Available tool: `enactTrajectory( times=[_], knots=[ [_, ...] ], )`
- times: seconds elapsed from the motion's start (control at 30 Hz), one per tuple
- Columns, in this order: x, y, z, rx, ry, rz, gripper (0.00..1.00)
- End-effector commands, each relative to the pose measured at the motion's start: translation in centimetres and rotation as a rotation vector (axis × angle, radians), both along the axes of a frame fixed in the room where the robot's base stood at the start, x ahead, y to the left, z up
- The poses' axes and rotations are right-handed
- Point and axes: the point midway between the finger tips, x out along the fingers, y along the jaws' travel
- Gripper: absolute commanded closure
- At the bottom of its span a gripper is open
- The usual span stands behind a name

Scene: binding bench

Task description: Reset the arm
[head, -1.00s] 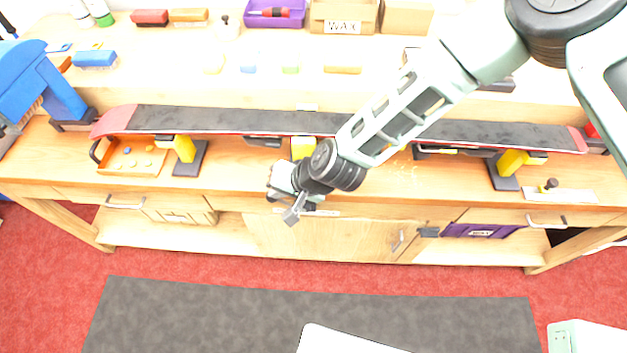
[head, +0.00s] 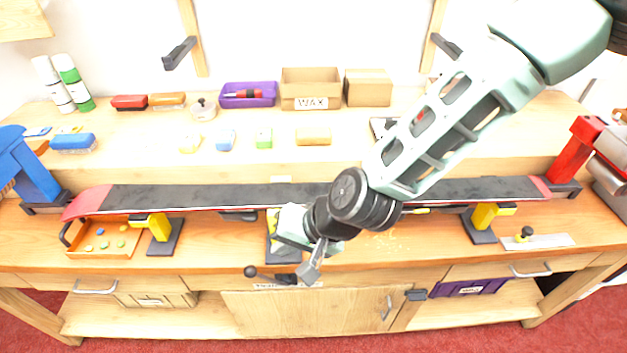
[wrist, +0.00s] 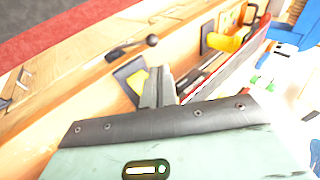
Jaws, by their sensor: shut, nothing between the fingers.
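My gripper (head: 310,268) is shut and empty. In the head view it hangs in front of the middle of the bench, with my arm reaching in from the upper right. In the wrist view its closed fingers (wrist: 158,88) point toward the bench front. A long black ski or board with red ends (head: 230,196) lies across yellow-and-black vise supports (head: 157,228). My arm hides part of the board and part of the middle vise (head: 274,222). A lever with a round black knob (head: 251,271) sticks out just left of my gripper.
The wooden bench (head: 350,262) carries an orange tray (head: 88,247) at left and a red tool (head: 577,150) at right. On the back shelf stand a purple bin (head: 233,101), a WAX box (head: 311,76) and spray cans (head: 72,82). Open red floor (head: 240,345) lies in front.

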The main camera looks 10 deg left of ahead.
Motion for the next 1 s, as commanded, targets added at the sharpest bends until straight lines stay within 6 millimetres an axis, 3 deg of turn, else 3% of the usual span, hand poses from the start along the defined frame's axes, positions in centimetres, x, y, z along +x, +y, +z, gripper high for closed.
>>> enactTrajectory(
  times=[0.2,0.37,0.57,0.8,1.0],
  knots=[
    [-0.1,-0.3,0.5,-0.009,-0.008,0.017,1.0],
    [-1.1,-2.8,2.9,-0.072,-0.05,0.12,1.0],
    [-3.3,-9.1,7.3,-0.228,-0.11,0.29,1.0],
    [-6.4,-18.0,12.1,-0.429,-0.142,0.418,1.0],
    [-9.2,-24.0,14.8,-0.551,-0.134,0.465,1.0]
  ],
)
